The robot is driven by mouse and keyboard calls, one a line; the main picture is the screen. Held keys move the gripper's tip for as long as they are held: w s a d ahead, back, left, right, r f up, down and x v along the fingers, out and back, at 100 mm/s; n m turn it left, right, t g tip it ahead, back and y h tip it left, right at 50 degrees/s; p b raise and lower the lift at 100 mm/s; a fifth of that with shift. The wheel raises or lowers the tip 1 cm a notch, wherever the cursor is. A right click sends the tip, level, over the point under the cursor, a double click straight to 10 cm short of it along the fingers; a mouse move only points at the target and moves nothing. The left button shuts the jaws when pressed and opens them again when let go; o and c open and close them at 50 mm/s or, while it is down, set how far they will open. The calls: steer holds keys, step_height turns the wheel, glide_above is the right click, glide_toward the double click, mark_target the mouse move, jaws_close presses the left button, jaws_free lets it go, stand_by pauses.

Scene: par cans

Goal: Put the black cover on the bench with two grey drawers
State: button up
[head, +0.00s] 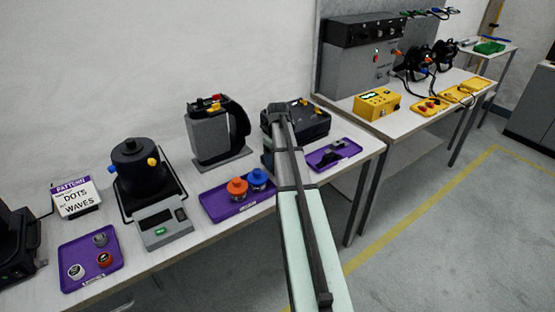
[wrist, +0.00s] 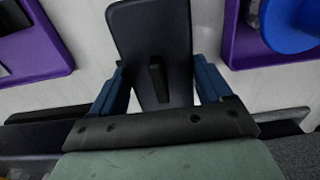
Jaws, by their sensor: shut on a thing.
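My gripper (wrist: 158,88) shows in the wrist view with a blue finger on each side of a flat black piece with rounded corners, which I take for the black cover (wrist: 150,25). The gripper is shut on it; a small raised black bar stands in its middle. The piece is above a pale tabletop, between two purple trays; I cannot tell whether it touches the table. In the head view my arm hides the gripper and most of what it holds. I cannot make out two grey drawers under either bench in view.
The near bench (head: 215,227) holds a purple tray with orange and blue jars (head: 232,212), a purple tray with dark pieces (head: 345,152), a black pot on a scale (head: 140,168) and a black case (head: 308,122). A second bench at right (head: 398,122) carries yellow boxes. Floor at right is open.

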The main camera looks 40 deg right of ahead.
steer(key=o, duration=1)
steer(key=shift+f, duration=0.1)
step_height(320, 180, up, 12)
steer(key=shift+r, duration=0.15)
stand_by(0.6)
